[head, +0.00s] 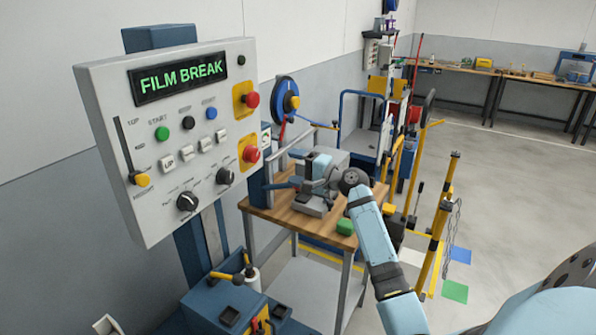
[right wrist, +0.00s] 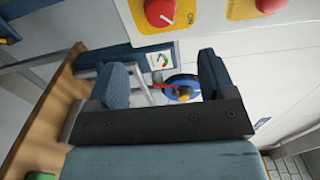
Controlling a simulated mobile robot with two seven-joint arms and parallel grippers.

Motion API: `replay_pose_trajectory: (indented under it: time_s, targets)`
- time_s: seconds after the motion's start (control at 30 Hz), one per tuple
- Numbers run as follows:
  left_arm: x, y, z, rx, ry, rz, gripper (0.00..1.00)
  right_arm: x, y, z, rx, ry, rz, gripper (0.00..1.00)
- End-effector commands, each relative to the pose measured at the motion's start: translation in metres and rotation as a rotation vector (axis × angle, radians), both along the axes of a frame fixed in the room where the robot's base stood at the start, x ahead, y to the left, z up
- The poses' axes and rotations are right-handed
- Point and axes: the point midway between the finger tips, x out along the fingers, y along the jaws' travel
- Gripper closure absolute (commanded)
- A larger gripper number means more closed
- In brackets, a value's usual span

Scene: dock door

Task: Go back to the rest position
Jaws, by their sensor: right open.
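My right arm comes in from the lower right in the head view. Its gripper (head: 280,176) is in front of the grey control panel's right side, over the small wooden table. In the right wrist view the two blue-padded fingers of this gripper (right wrist: 163,80) stand wide apart with nothing between them. The red knobs of the panel show just beyond the fingers there. My left gripper is in neither view.
The control panel (head: 95,85) reads FILM BREAK. The wooden table (head: 262,214) bears a green block (head: 345,227). A blue wheel (head: 285,93) is on the wall behind. Yellow posts (head: 437,225) stand to the right. Open floor (head: 530,180) lies further right.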

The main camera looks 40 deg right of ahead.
Motion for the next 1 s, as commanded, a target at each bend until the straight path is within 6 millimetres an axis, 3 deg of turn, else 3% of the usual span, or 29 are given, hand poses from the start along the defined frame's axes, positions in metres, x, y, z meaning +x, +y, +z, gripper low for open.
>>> replay_pose_trajectory:
  time_s: [0.73,0.87,1.0]
  targets:
    - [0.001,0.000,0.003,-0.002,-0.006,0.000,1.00,-0.007,0.001,-0.006,-0.016,0.009,-0.003,0.24]
    - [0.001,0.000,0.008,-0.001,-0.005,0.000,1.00,-0.013,0.020,-0.039,-0.124,0.059,-0.015,0.24]
    - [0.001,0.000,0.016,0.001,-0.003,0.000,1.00,-0.036,0.058,-0.103,-0.356,0.138,-0.019,0.24]
